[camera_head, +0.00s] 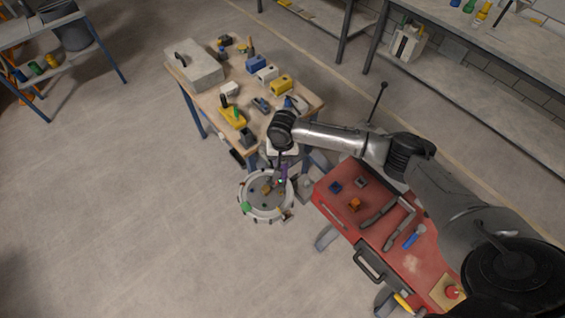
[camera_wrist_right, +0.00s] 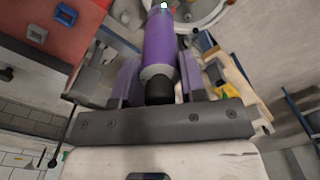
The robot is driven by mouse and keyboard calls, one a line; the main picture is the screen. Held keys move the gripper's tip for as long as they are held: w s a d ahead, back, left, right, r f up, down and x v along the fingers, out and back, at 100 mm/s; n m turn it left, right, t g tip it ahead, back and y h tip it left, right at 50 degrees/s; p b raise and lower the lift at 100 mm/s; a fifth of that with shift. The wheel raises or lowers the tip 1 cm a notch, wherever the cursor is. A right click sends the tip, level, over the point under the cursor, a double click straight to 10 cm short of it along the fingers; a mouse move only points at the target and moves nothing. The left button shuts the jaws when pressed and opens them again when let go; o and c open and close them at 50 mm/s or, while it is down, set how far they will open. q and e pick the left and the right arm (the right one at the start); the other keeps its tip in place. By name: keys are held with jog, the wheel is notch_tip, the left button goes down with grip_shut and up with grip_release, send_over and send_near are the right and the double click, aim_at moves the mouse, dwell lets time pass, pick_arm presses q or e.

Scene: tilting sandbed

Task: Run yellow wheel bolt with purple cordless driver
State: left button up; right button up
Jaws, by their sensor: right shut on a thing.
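My right gripper (camera_head: 281,165) is shut on the purple cordless driver (camera_head: 284,176), above the right part of a round grey wheel-like disc with a pale rim (camera_head: 242,187). In the right wrist view the driver's purple body (camera_wrist_right: 161,45) lies between the fingers of the gripper (camera_wrist_right: 160,80), its front end pointing to the disc at the top edge. A small yellowish piece (camera_head: 266,188) on the disc may be the yellow wheel bolt; it is too small to be sure. I cannot tell whether the driver touches a bolt. My left gripper is out of view.
A wooden table (camera_head: 206,100) behind holds a grey case (camera_head: 195,65) and several blocks and tools. A red cart top (camera_head: 340,205) with loose tools stands to the right, close to the disc. A green piece (camera_head: 246,206) is at the disc's left edge. Open floor lies left.

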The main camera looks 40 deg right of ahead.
jog(key=shift+w+a, duration=0.2)
jog(key=shift+w, duration=0.2)
jog(key=shift+r, duration=0.1)
